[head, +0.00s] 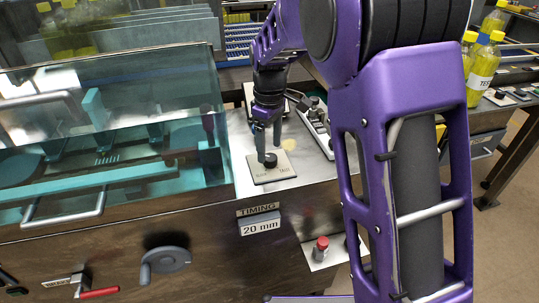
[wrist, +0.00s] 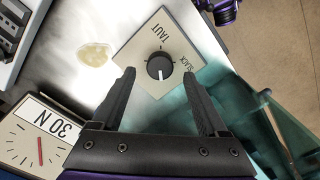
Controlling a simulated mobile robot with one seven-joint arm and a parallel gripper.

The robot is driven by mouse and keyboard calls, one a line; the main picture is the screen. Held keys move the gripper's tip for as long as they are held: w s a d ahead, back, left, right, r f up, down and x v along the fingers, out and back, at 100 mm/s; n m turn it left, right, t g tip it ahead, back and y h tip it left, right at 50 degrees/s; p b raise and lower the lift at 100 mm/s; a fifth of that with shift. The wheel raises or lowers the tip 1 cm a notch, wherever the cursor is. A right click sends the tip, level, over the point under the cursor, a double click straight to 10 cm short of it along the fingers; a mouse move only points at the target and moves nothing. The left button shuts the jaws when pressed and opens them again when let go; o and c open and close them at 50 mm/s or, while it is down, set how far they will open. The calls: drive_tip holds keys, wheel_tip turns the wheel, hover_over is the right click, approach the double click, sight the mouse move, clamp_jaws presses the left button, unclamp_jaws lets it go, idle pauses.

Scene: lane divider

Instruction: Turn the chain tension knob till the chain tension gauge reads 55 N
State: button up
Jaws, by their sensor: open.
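The chain tension knob (wrist: 160,67) is a small black round knob on a beige plate (wrist: 146,46) marked TAUT and SLACK. Its white mark points toward the bottom of the wrist view. My gripper (wrist: 158,76) is open, with one finger on each side of the knob and a gap showing on both sides. In the head view my gripper (head: 266,143) points down at the same plate (head: 284,176); the knob (head: 270,160) is partly hidden there. The tension gauge (wrist: 28,147) is a white dial with a red needle, and its label (wrist: 50,121) reads 30 N.
A clear teal guard (head: 120,130) stands left of the plate. A grey device (head: 316,128) lies to its right. The front carries a TIMING label of 20 mm (head: 260,227), a grey crank (head: 165,262) and a red-capped knob (head: 321,246). Yellow bottles (head: 484,72) stand far right.

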sight(270, 161)
drive_tip(key=shift+f, duration=1.4)
clamp_jaws()
